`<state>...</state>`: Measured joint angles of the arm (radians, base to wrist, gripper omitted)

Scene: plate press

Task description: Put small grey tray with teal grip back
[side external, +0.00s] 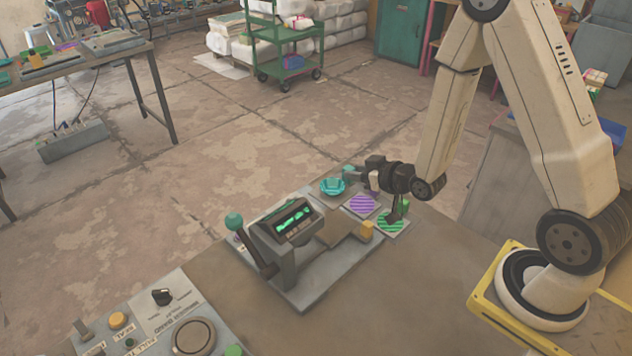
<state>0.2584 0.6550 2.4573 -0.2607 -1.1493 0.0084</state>
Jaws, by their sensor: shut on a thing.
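My gripper (374,180) is dark, reaches in from the right and is low over the far right end of the press's grey base. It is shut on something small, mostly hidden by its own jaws. A small teal block (348,171) shows just left of the jaws; it looks like the teal grip of the small grey tray. The tray's grey body cannot be made out clearly.
A control panel (165,325) lies at the front left. The brown tabletop (400,300) in front is clear.

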